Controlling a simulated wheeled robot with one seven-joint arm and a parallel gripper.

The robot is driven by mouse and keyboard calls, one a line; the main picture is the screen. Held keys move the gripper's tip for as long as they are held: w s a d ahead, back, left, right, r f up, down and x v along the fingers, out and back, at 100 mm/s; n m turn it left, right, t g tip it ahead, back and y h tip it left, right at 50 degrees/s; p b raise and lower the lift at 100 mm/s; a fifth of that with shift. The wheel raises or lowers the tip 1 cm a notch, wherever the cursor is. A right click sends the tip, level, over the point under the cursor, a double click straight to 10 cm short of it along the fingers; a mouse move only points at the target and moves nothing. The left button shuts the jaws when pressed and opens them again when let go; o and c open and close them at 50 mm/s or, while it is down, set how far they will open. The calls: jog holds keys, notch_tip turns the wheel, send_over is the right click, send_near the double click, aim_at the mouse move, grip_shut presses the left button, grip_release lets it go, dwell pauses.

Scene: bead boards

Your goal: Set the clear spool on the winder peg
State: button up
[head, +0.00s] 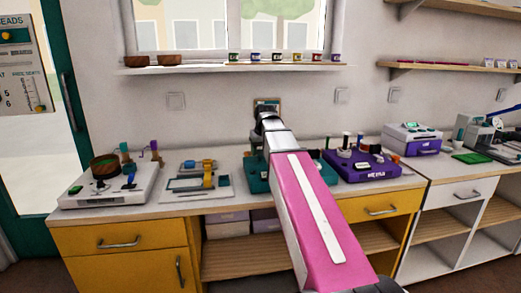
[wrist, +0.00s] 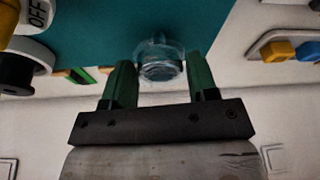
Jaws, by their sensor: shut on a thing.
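The clear spool (wrist: 160,70) is a small see-through round thing between the two green fingers of my gripper (wrist: 161,64) in the wrist view. My gripper is shut on it. The spool shows against a teal machine (wrist: 95,38), which looks like the winder and has a white part marked OFF. I cannot tell whether the spool touches it. In the head view the teal machine (head: 257,183) stands on the counter, mostly behind my pink arm. My gripper and the spool are hidden there, and I cannot make out the winder peg in either view.
A purple machine (head: 360,165) with upright spools stands right of the teal one. A white tray (head: 198,187) with blue and yellow parts lies to the left, and a white scale-like device (head: 108,187) at the far left. A shelf (head: 235,67) with small pots runs above.

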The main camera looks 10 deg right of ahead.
jog(key=shift+f, duration=0.1)
dwell(0.3)
jog(key=shift+f, duration=0.95)
jog(key=o, duration=1)
jog(key=shift+r, duration=3.55)
